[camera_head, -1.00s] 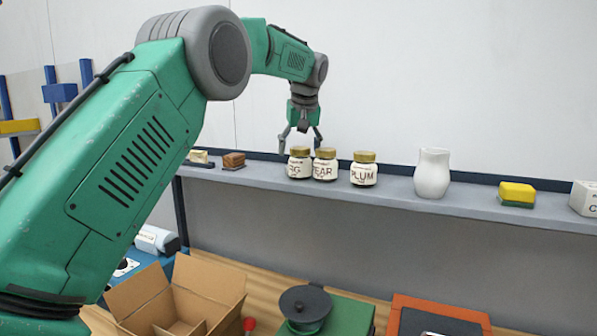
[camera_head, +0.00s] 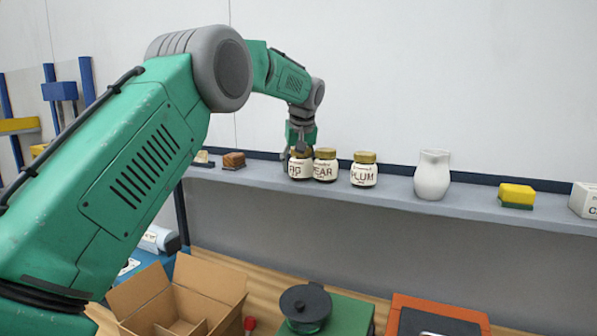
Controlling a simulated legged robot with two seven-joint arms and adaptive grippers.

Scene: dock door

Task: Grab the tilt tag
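I cannot make out a tilt tag in the head view. My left gripper (camera_head: 300,148) points down at the fig jar (camera_head: 299,170) on the grey shelf. The gripper covers part of the jar's top, and its fingertips are largely hidden, so I cannot tell whether it is open, shut or touching the jar. The fig jar stands upright with its label facing me. My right gripper is not in view.
The pear jar (camera_head: 325,166) stands close beside the fig jar; the plum jar (camera_head: 364,170), white pitcher (camera_head: 432,176) and yellow-green sponge (camera_head: 516,196) are farther right on the shelf (camera_head: 400,196). Below are an open cardboard box (camera_head: 140,291) and a dark lidded pot (camera_head: 305,305).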

